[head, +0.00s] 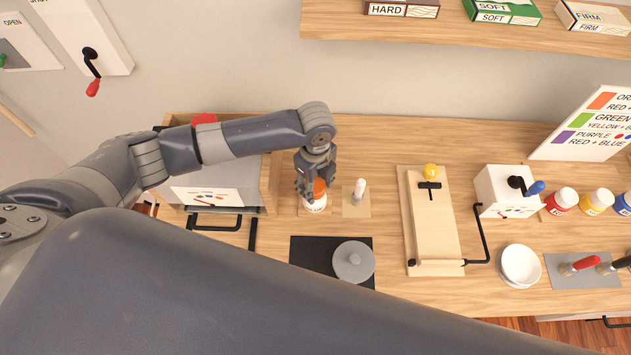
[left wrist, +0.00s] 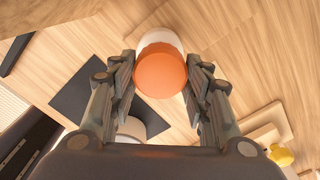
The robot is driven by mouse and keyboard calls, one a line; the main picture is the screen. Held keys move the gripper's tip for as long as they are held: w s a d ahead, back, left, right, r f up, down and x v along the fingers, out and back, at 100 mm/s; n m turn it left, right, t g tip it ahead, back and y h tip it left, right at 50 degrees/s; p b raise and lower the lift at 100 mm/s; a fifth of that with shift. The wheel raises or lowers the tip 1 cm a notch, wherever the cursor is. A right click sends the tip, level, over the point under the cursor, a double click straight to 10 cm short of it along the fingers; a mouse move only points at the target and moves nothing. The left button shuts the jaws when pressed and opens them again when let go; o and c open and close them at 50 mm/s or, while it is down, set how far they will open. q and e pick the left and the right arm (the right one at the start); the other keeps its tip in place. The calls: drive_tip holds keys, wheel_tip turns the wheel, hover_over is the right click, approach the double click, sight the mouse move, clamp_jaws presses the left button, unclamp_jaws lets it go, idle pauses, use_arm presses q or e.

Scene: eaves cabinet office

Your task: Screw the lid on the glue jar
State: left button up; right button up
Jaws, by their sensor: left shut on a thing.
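The white glue jar (head: 316,206) stands on a small light pad on the wooden table. Its orange lid (head: 319,186) is at the jar's top. My left gripper (head: 310,181) reaches down from above and is shut on the lid. In the left wrist view the lid (left wrist: 161,72) sits between the two fingers, with the white jar (left wrist: 160,37) partly showing behind it. Lid and jar look in line or nearly so; I cannot tell how tightly the lid is seated. My right gripper is in neither view.
A white-topped peg (head: 360,187) stands on a small wooden base just right of the jar. A wooden board with a clamp (head: 431,225) is further right. A wooden-sided box is to the left.

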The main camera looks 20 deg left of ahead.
sight(315, 186)
use_arm(q)
drive_tip(key=shift+p, duration=0.35)
idle(0.3)
drive_tip(key=shift+f+b, duration=0.75)
drive_tip(key=shift+f, duration=0.5)
drive_tip(key=o, duration=1)
drive_tip(key=shift+c, duration=0.2)
drive_tip(key=shift+r, duration=0.1)
wheel_tip(315, 186, up, 12)
